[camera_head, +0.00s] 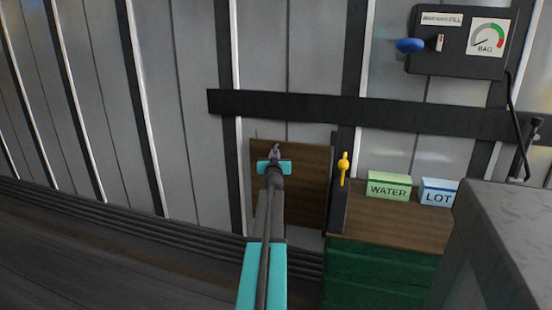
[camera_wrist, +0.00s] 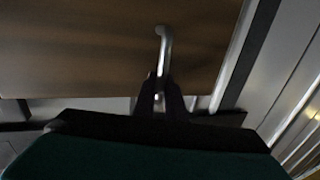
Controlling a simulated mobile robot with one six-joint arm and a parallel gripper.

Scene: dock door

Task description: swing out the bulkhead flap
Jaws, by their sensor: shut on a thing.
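The bulkhead flap (camera_head: 308,190) is a brown wood panel low on the grey ribbed wall, below a long black bar. It fills much of the wrist view as a brown board (camera_wrist: 80,60). I cannot tell whether it stands away from its frame. A pale metal handle (camera_wrist: 165,40) rises from the board. My gripper (camera_head: 275,153) is at the flap's upper left part in the head view. In the wrist view its dark fingers (camera_wrist: 161,90) are shut on the lower end of the handle. My arm hides part of the flap. A yellow catch (camera_head: 343,168) sits on the dark post right of the flap.
The black bar (camera_head: 300,105) crosses the wall above. Right of the flap, a green cabinet with a wood top (camera_head: 400,222) carries a WATER card (camera_head: 389,186) and a LOT card (camera_head: 438,192). A grey block (camera_head: 505,240) fills the lower right. The floor at left looks clear.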

